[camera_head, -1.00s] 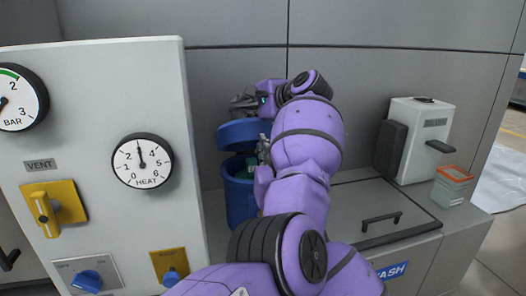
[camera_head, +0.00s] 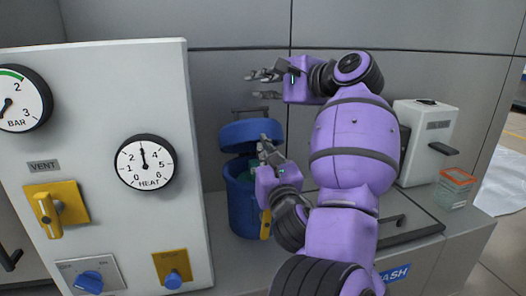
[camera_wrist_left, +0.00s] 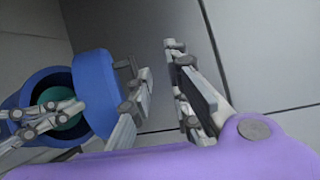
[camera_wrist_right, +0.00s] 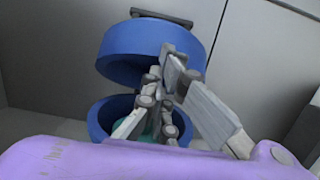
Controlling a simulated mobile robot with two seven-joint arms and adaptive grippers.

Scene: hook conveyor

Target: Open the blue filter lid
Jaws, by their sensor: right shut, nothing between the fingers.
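The blue filter lid (camera_head: 250,134) is raised and tilted above the blue filter body (camera_head: 244,212), with a clear gap at the front. Its grey handle (camera_wrist_right: 160,17) is on top. A teal filter (camera_wrist_left: 62,110) shows inside the body. My left gripper (camera_head: 256,85) is open and empty above and behind the lid, apart from the handle. My right gripper (camera_head: 265,142) is shut and empty at the lid's front right edge, between lid and body; it also shows in the right wrist view (camera_wrist_right: 168,62). I cannot tell whether its fingertips touch the lid.
A white panel (camera_head: 110,110) with gauges and yellow switches stands close on the left. A grey wall (camera_head: 230,80) is behind. On the right are a white box (camera_head: 425,115) and a clear container with an orange rim (camera_head: 455,188). A counter handle is partly hidden by my arm.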

